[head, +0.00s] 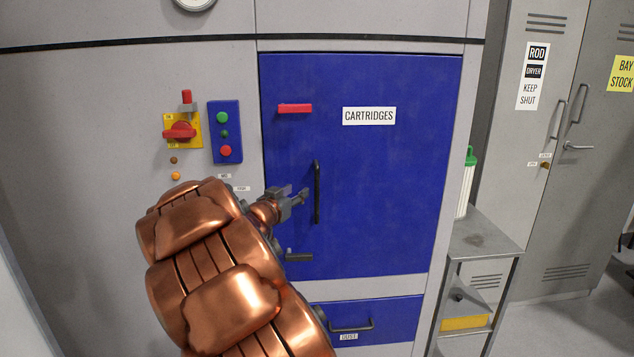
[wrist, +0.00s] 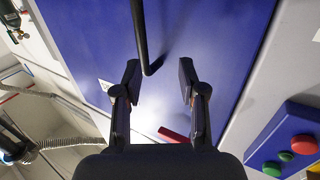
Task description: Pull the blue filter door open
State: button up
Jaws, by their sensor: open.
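The blue filter door (head: 380,215), labelled CARTRIDGES, sits flush and looks shut in the grey cabinet. Its black vertical bar handle (head: 317,190) is near the left edge. My gripper (head: 303,196) is just left of this handle in the head view. In the wrist view my gripper (wrist: 158,80) is open and empty. The end of the black handle (wrist: 141,40) shows between the fingertips, nearer the left one; I cannot tell whether they touch. A red latch (head: 295,108) lies level at the door's upper left. A dark lever (head: 299,257) is at its lower left, partly behind my arm.
A blue button box (head: 226,147) and a red rotary switch on a yellow plate (head: 180,131) are left of the door. A blue DUST drawer (head: 385,318) is below. A grey shelf stand (head: 483,240) with a green-topped canister (head: 466,188) stands right of the cabinet.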

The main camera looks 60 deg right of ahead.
aim_at(317, 182)
jog(key=shift+m+g+h, duration=0.3)
jog(key=shift+g, duration=0.3)
jog(key=d, duration=0.2)
jog(key=s+d+p, duration=0.1)
jog(key=d, duration=0.4)
jog(key=shift+s+d+r, duration=0.15)
jog(key=shift+s+r, duration=0.05)
jog(key=shift+r, duration=0.1)
jog(key=shift+w+d+f+p, duration=0.15)
jog(key=shift+d+p, duration=0.2)
jog(key=shift+d, duration=0.5)
grip_shut()
